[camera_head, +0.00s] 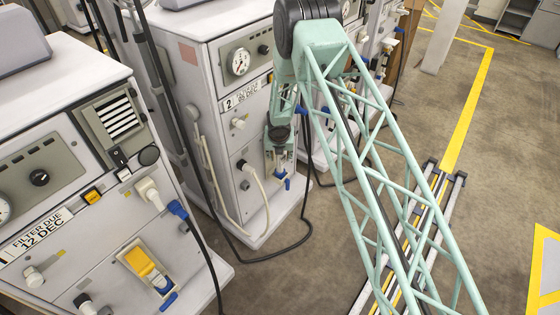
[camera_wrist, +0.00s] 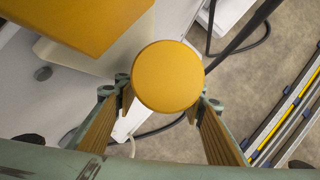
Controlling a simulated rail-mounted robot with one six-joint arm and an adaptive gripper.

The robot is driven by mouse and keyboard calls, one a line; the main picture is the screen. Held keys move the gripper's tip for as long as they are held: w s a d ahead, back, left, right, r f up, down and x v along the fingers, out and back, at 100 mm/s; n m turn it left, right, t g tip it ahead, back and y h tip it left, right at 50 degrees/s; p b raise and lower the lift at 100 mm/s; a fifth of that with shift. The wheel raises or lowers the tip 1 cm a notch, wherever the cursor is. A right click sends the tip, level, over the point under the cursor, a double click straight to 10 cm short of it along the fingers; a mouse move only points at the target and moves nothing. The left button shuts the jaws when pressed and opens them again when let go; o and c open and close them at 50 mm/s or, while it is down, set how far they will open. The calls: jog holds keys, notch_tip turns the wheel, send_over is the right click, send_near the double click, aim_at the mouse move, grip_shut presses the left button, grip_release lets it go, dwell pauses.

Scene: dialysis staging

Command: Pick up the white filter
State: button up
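I cannot pick out the white filter for certain in the camera_head view. In the wrist view a round orange disc (camera_wrist: 168,76) fills the space at the fingertips of my gripper (camera_wrist: 161,103). It hides part of the right fingertip, and any body below it is hidden. The two fingers stand apart, one on each side of the disc; I cannot tell whether they touch it. In the camera_head view my gripper (camera_head: 281,165) hangs in front of the machine labelled 2 (camera_head: 215,95), close to its front face.
A left machine (camera_head: 105,230) with a yellow part (camera_head: 140,262) stands in front. A white hose (camera_head: 258,190) and dark cables hang near my gripper. The floor (camera_head: 500,130) is clear at right.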

jog(key=shift+w+f, duration=0.15)
jog(key=shift+f, duration=0.35)
jog(key=shift+c, duration=0.7)
jog(key=c, duration=0.8)
